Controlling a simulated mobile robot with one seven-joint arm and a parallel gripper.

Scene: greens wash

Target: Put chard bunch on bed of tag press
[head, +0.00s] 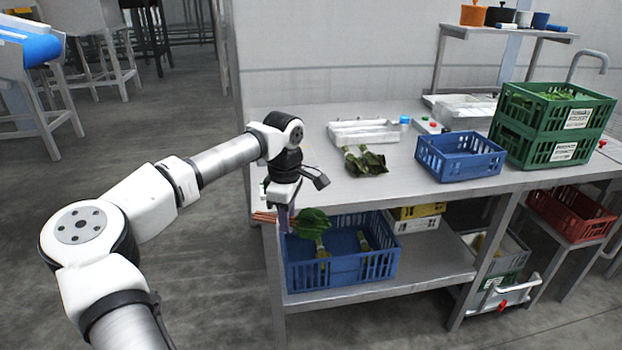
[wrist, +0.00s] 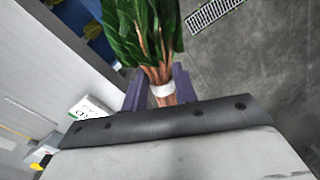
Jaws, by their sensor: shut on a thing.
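My gripper (head: 285,217) is shut on the chard bunch (head: 312,223), just off the table's front left edge and above the blue crate on the lower shelf. The bunch lies roughly sideways, green leaves to the right and reddish stems to the left. In the wrist view the chard bunch (wrist: 145,30) has a white band around its stems, between the purple fingers of my gripper (wrist: 160,90).
The blue crate (head: 340,270) on the lower shelf holds more greens. On the table (head: 310,150) stand a pale tray (head: 363,132), a dark leafy bunch (head: 365,162), an empty-looking blue crate (head: 460,157) and stacked green crates (head: 555,120).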

